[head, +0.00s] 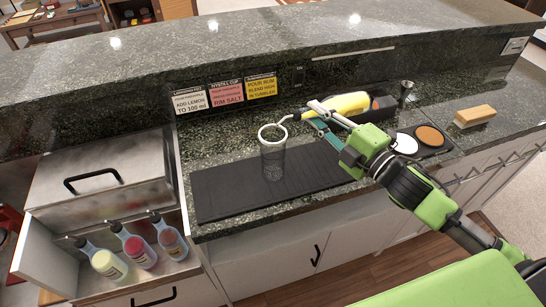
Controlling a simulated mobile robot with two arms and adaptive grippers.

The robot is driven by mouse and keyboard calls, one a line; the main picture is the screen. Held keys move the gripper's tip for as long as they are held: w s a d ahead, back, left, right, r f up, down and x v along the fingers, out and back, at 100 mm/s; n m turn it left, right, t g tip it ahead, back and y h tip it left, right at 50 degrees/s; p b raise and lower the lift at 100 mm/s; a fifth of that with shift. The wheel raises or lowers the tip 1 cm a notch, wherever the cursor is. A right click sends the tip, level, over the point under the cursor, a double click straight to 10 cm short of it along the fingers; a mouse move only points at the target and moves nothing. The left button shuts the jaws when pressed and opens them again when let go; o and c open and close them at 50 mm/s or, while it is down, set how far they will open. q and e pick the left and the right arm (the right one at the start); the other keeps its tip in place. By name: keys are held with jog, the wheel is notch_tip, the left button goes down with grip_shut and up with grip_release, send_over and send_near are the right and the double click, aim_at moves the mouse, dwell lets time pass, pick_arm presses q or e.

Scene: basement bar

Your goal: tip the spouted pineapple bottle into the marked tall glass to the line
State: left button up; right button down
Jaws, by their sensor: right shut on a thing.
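I cannot tell whether there is liquid in the glass, or make out a fill line. My left gripper is not in view.
A black ribbed mat (222,190) lies under the glass. Right of it are a metal jigger (405,92), a tray with white and orange discs (430,136) and a wooden-topped block (474,116). Several signs (225,91) stand behind. An open drawer (45,262) at left holds three bottles.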

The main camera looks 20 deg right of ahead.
jog(key=shift+r+n+p, duration=0.65)
jog(key=shift+n+p, duration=0.05)
jog(key=shift+p, duration=0.6)
dwell(1.9)
jog(key=shift+r, duration=0.1)
jog(key=shift+r+p, duration=0.1)
jog(key=shift+p, duration=0.25)
dwell(2.1)
jog(key=shift+r+n+p, duration=0.1)
jog(key=shift+n+p, duration=0.2)
jog(key=shift+p, duration=0.2)
